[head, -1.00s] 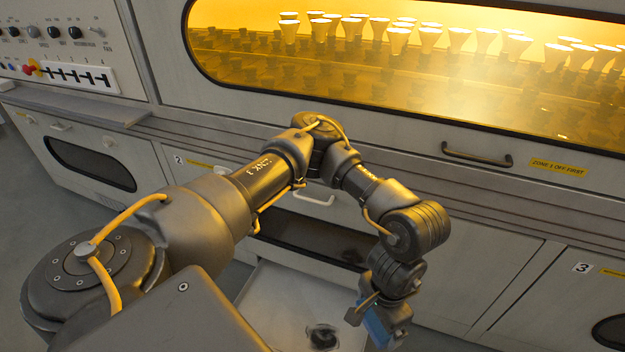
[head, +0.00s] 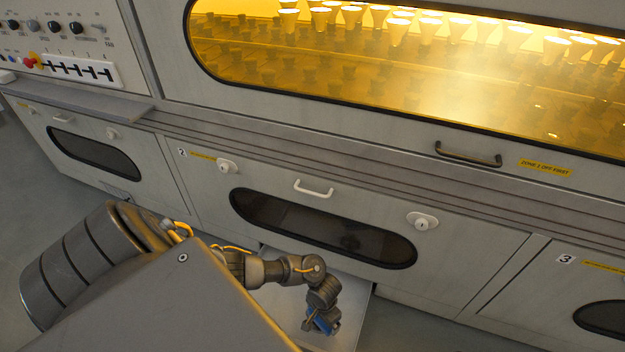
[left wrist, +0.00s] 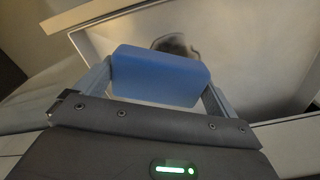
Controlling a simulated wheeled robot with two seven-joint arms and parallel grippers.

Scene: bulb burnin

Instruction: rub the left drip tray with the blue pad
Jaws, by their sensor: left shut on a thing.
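My left gripper (head: 318,328) is shut on the blue pad (head: 323,321), low over the pale drip tray (head: 352,300) that sticks out below door 2. In the left wrist view the blue pad (left wrist: 160,76) spans between both fingers. Behind it lies the tray's pale floor (left wrist: 250,60), with a dark smudge (left wrist: 175,44) just beyond the pad and partly covered by it. In the head view my arm hides the smudge and much of the tray. I cannot tell whether the pad touches the tray. My right gripper is not in view.
The cabinet door with a dark oval window (head: 320,228) and a white handle (head: 313,188) stands shut above the tray. A lit yellow window with several bulbs (head: 400,30) is higher up. Grey floor (head: 420,325) is free to the tray's right.

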